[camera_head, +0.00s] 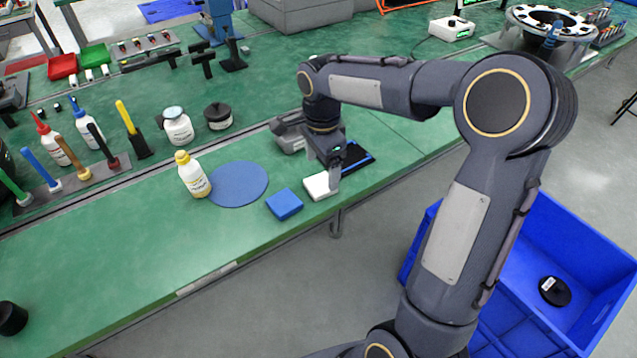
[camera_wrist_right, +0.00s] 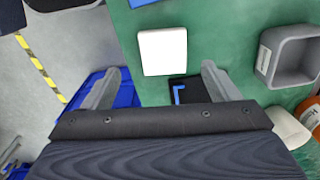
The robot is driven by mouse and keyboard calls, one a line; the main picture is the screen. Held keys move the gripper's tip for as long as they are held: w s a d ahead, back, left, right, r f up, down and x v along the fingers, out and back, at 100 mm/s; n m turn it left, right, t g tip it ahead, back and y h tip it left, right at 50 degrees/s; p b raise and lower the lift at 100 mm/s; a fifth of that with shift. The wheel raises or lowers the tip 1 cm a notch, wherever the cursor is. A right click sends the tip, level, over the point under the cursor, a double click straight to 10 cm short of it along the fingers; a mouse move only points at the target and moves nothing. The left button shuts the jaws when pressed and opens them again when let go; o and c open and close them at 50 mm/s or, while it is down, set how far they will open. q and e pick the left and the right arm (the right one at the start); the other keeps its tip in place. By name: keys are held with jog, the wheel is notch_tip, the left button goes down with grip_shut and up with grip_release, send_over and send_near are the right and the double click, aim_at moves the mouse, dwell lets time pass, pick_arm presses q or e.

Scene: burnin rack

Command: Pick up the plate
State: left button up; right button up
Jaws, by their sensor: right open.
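A white, flat, square plate (camera_head: 318,187) lies on the green bench near its front edge. It also shows in the right wrist view (camera_wrist_right: 163,51), just ahead of and between the fingertips. My right gripper (camera_head: 334,178) points down at the bench by the white plate. Its two fingers (camera_wrist_right: 162,72) stand wide apart, with nothing held between them. A black pad with a blue corner mark (camera_head: 357,159) lies just right of the plate, partly hidden by the gripper. My left gripper does not show.
A blue square block (camera_head: 284,204) lies left of the plate, beside a round blue mat (camera_head: 238,184) and a yellow-capped bottle (camera_head: 192,176). A grey open box (camera_wrist_right: 289,56) sits close behind the gripper. A blue crate (camera_head: 570,235) stands beyond the bench's front edge.

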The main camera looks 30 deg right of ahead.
aim_at(320, 184)
jog(key=f, duration=0.5)
jog(key=shift+w+f, duration=0.1)
jog(key=shift+w, duration=0.2)
jog(key=shift+c, duration=0.4)
jog(key=c, duration=1)
